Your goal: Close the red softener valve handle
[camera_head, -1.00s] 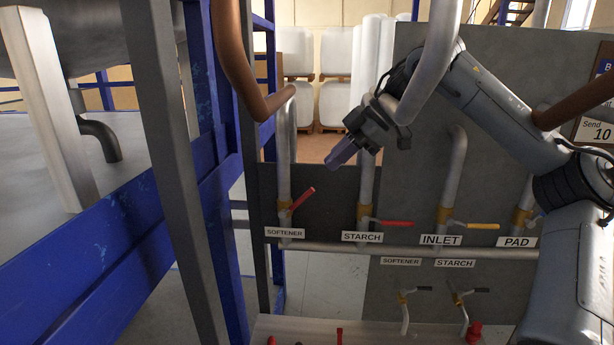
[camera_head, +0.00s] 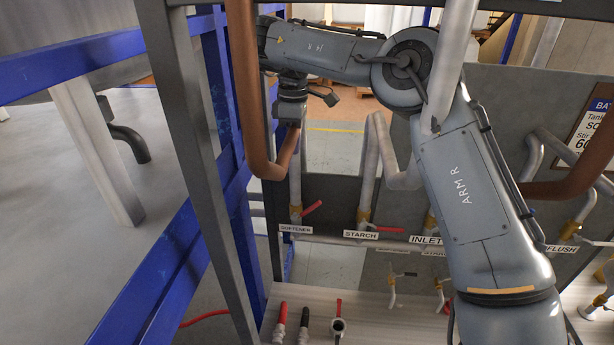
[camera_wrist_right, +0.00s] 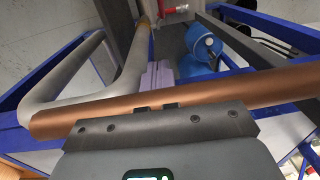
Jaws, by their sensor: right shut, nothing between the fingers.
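The red softener valve handle (camera_head: 312,208) sticks out to the right and slightly up from its brass valve on the grey pipe above the SOFTENER label (camera_head: 296,229). A red handle on a brass fitting (camera_wrist_right: 178,9) shows at the top edge of the right wrist view. My right gripper (camera_head: 291,112) hangs above the softener valve, apart from the handle; its fingertips are hidden behind the copper pipe in the head view. In the right wrist view its purple fingers (camera_wrist_right: 157,74) are shut and empty, partly covered by the copper pipe. My left gripper is out of view.
The bent copper pipe (camera_head: 257,140) runs close beside my right gripper. A blue frame (camera_head: 225,110) stands to the left. The starch valve's red handle (camera_head: 388,229) is to the right. Several more handles rise from the bench (camera_head: 375,310) below.

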